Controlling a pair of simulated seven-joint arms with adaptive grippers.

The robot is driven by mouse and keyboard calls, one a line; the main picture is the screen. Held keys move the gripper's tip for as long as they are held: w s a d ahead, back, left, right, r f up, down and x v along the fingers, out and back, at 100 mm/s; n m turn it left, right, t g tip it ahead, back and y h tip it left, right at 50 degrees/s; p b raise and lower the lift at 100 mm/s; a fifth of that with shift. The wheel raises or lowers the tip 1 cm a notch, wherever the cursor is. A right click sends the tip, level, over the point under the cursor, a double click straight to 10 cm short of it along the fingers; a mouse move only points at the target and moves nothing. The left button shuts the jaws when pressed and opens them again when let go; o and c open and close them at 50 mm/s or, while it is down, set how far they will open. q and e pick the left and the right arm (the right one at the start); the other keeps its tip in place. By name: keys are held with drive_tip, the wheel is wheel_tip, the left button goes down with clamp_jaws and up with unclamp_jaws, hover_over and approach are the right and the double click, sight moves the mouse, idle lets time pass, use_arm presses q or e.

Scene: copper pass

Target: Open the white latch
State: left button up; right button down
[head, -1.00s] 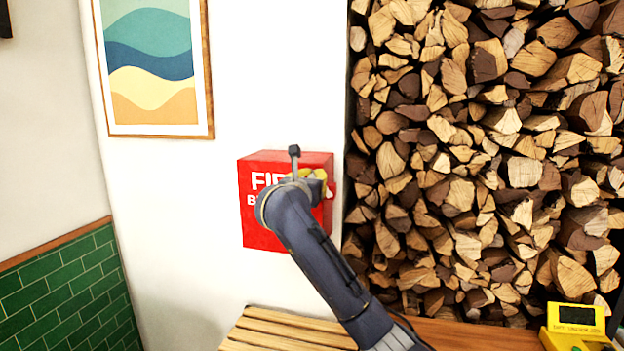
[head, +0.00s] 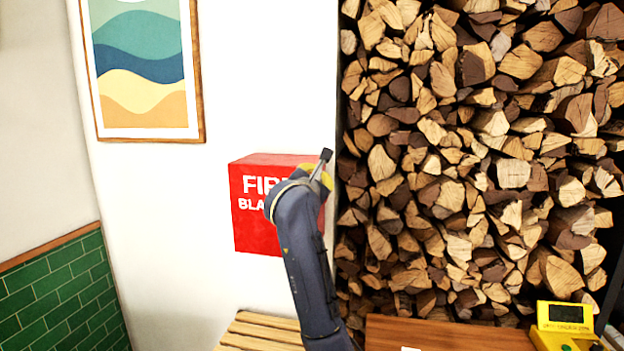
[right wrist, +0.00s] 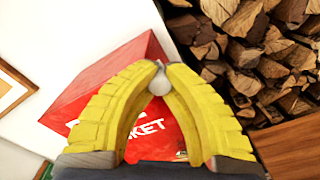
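A red box (head: 256,226) with white lettering is mounted on the white wall, left of the stacked firewood. My right gripper (head: 326,181) is at the box's right side in the head view, mostly hidden behind my own arm. In the right wrist view, the yellow fingers of my right gripper (right wrist: 160,70) come together in front of the red box (right wrist: 150,50). A round white piece, the white latch (right wrist: 159,85), sits between them near the tips, with a finger against each side. The latch is hidden in the head view. My left gripper is not in view.
Stacked firewood (head: 480,170) fills the right side, close beside the box. A slatted wooden bench (head: 262,332) and a brown wooden surface (head: 450,335) lie below. A yellow device (head: 566,327) stands at lower right. A framed picture (head: 145,70) hangs at upper left.

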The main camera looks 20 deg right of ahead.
drive_tip(key=shift+s+d+r+m, duration=0.15)
drive_tip(key=shift+s+r+m, duration=0.1)
drive_tip(key=shift+m, duration=0.25)
drive_tip(key=c, duration=1.7)
unclamp_jaws()
drive_tip(key=shift+s+r, duration=0.1)
drive_tip(key=shift+s, duration=0.05)
drive_tip(key=o, duration=0.5)
drive_tip(key=shift+d+f, duration=0.1)
drive_tip(key=shift+f, duration=0.1)
drive_tip(key=shift+c, duration=0.2)
drive_tip(key=v, duration=1.2)
